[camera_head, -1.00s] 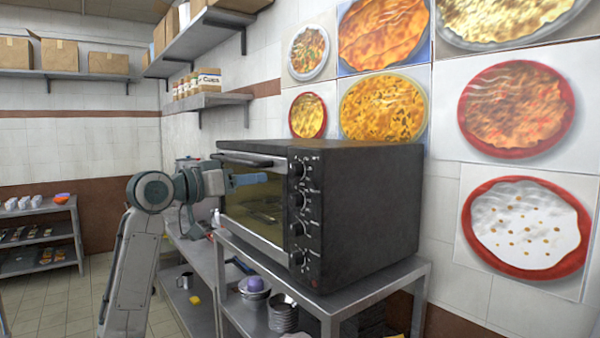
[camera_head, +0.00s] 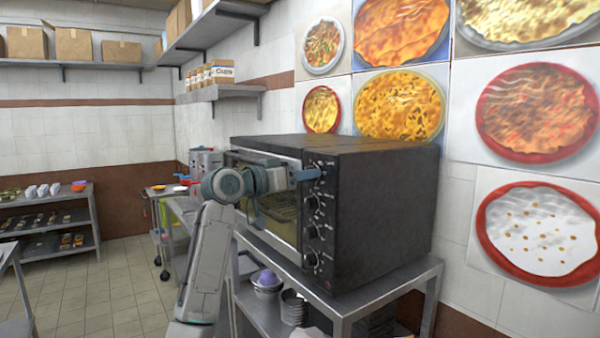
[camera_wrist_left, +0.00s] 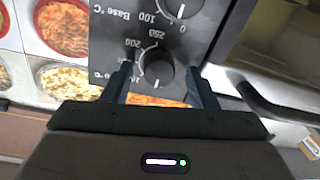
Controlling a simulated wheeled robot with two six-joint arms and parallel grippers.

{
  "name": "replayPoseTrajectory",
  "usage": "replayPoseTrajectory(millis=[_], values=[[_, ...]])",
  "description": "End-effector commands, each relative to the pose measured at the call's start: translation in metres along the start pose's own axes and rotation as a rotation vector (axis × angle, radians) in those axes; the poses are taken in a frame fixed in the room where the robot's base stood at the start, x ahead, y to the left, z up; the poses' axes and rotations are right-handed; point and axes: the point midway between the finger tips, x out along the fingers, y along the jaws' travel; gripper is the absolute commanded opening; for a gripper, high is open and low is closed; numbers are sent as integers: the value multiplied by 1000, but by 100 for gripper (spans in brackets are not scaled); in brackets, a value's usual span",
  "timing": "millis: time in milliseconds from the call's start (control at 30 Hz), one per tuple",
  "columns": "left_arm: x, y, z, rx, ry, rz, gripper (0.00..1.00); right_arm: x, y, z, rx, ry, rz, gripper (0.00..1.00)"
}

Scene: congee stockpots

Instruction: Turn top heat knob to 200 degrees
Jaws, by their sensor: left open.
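The black oven (camera_head: 385,205) stands on a metal table with its knob panel facing left. The top heat knob (camera_wrist_left: 156,64) is a round black dial in the left wrist view, with the numbers 200 and 250 printed beside it. My left gripper (camera_wrist_left: 159,74) is open, with one finger on each side of this knob; I cannot tell whether they touch it. In the head view my left gripper (camera_head: 310,174) is at the top of the panel and largely hides that knob. The knob's exact setting is unclear. My right gripper is not in view.
Below are more knobs, including a second knob (camera_head: 311,203); the base heat knob (camera_wrist_left: 180,6) shows in the wrist view. The oven door handle (camera_wrist_left: 265,105) is beside my gripper. The metal table (camera_head: 410,283) holds bowls underneath. Floor is clear at left.

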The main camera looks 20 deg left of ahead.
Motion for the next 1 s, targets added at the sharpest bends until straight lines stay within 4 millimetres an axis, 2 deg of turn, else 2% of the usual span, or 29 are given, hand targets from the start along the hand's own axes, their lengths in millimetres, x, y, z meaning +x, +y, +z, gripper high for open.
replayPoseTrajectory(millis=[167,300,400,733,1000], values=[[0,0,0,0,0,0,51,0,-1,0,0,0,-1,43],[0,0,0,0,0,0,24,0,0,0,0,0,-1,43],[0,0,0,0,0,0,8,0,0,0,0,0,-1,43],[0,0,1,42,3,0,8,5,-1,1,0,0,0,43],[0,-1,4,208,11,2,8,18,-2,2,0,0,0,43]])
